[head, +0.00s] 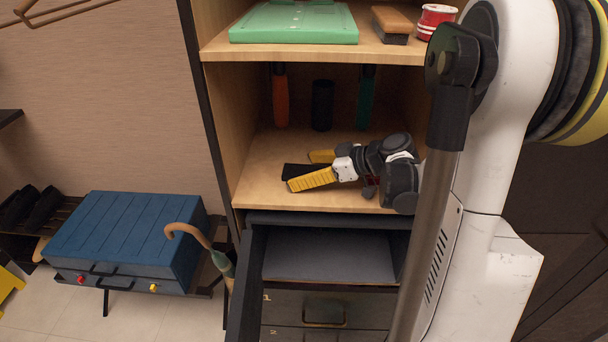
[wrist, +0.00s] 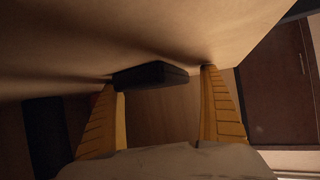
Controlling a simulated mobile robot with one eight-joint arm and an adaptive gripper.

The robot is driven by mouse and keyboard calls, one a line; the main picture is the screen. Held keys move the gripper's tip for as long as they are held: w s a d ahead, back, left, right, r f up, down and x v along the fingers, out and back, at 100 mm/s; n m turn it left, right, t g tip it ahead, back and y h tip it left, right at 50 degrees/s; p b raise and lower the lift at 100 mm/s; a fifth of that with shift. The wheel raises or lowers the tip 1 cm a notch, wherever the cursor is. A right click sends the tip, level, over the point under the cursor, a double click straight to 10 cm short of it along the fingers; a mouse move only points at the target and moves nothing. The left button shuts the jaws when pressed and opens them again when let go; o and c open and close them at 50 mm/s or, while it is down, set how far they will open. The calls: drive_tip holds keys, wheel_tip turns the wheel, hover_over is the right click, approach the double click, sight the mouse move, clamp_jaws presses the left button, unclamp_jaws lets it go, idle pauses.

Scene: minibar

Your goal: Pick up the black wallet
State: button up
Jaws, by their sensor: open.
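The black wallet (head: 294,171) lies flat on the middle wooden shelf of the cabinet, partly covered by my gripper in the head view. My gripper (head: 300,172) reaches in from the right, low over the shelf, with its yellow fingers apart. In the wrist view the wallet (wrist: 150,76) shows between the two fingers of my gripper (wrist: 159,77). It is closer to the left finger, whose tip overlaps its edge; I cannot tell if they touch. A gap shows between the wallet and the right finger.
An orange item (head: 281,100), a black cylinder (head: 322,106) and a dark green item (head: 365,98) stand behind on the shelf. Above are a green case (head: 294,24), a brush (head: 391,25) and a red tin (head: 436,18). A drawer (head: 328,258) is open below.

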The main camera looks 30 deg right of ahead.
drive_tip(key=c, duration=1.6)
drive_tip(key=shift+o, duration=0.2)
drive_tip(key=shift+r, duration=0.1)
